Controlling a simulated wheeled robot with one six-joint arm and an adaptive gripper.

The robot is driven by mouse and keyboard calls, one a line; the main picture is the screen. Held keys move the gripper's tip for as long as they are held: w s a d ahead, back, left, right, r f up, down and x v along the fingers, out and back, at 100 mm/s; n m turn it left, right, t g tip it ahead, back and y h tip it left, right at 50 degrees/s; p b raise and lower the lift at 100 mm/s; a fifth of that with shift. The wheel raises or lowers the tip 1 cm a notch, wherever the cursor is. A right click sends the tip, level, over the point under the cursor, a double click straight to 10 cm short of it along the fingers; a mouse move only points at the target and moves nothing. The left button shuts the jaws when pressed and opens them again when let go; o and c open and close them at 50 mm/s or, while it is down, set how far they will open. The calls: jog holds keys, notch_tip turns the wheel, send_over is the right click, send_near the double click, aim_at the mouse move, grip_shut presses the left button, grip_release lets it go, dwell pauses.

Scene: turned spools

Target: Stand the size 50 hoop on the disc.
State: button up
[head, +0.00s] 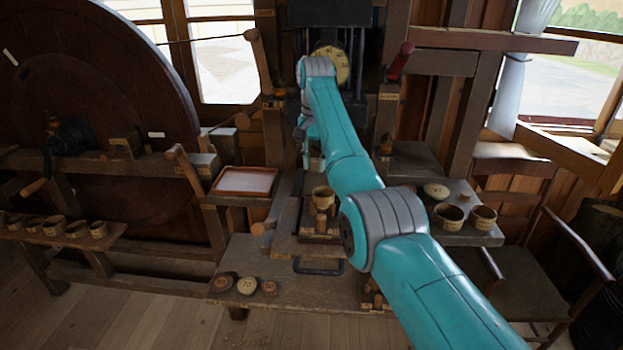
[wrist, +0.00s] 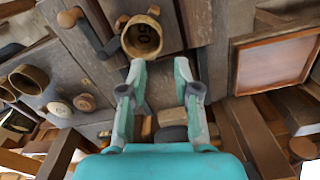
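My gripper (wrist: 160,66) is open in the wrist view, with nothing between its fingertips. A tan hoop also stands on the middle bench in the head view (head: 323,193). A pale lettered disc (head: 247,285) lies on the low front bench, and another pale marked disc (head: 436,190) lies on the right shelf. I cannot tell which disc is meant.
Two hoops, one on the left (head: 448,215) and one on the right (head: 483,217), stand on the right shelf. Several more hoops (head: 77,229) line the left bench. A framed tray (head: 244,194) stands left of the middle bench.

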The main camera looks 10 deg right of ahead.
jog(key=shift+r, duration=1.65)
